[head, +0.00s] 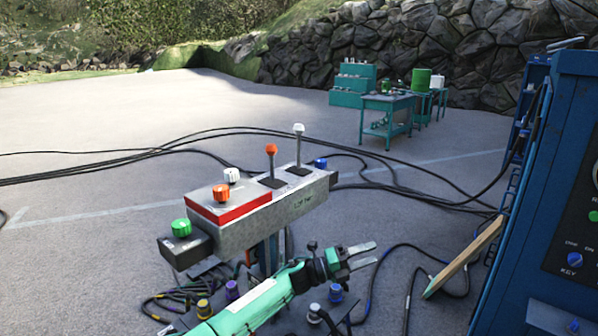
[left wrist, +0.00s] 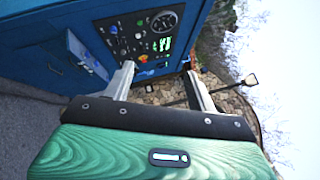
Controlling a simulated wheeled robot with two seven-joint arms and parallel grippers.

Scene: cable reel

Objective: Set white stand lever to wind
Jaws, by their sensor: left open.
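The white stand lever (head: 299,130) stands up from the right part of the grey control stand (head: 262,222), with a white knob on top. An orange-topped lever (head: 271,150) stands just left of it. My left gripper (head: 368,255) is open and empty, in front of and to the right of the stand, lower than the white lever and apart from it. In the left wrist view the two fingers (left wrist: 158,80) are spread, facing the blue cabinet's panel, with no lever between them. Any wind marking is too small to read. My right gripper is not in view.
Green, orange and white knobs sit on the stand's left part, with a blue knob (head: 320,163) at its right end. A blue cabinet (head: 550,200) stands at the right, a wooden board (head: 463,258) beside it. Black cables (head: 200,140) cross the ground. Green tables (head: 386,110) are far back.

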